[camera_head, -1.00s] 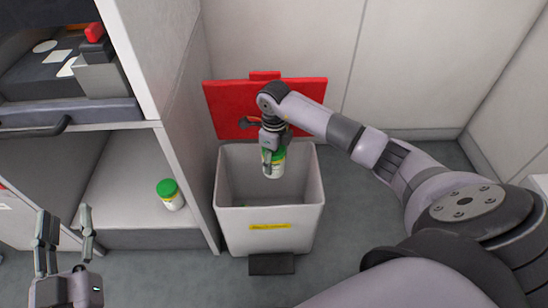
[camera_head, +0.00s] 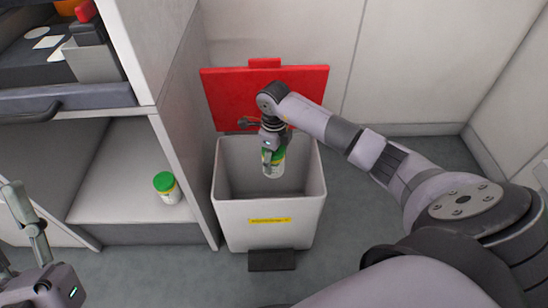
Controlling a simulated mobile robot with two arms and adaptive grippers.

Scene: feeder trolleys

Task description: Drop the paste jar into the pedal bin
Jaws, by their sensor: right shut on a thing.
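The pedal bin (camera_head: 270,235) is a pale grey box with a yellow label, a dark pedal at its foot and its red lid (camera_head: 310,90) standing open at the back. My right gripper (camera_head: 271,151) points down over the bin's mouth and is shut on a white paste jar (camera_head: 274,168) with a green lid. The jar hangs upright in the opening, clear of the front rim. My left gripper (camera_head: 22,205) is at the lower left edge, partly cut off; its full jaw opening does not show.
A second green-lidded jar (camera_head: 167,188) stands on the lower shelf of the trolley (camera_head: 125,185), left of the bin. The trolley's side panel (camera_head: 185,150) rises close beside the bin. A grey box (camera_head: 95,62) sits on the upper level. Grey floor is free right of the bin.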

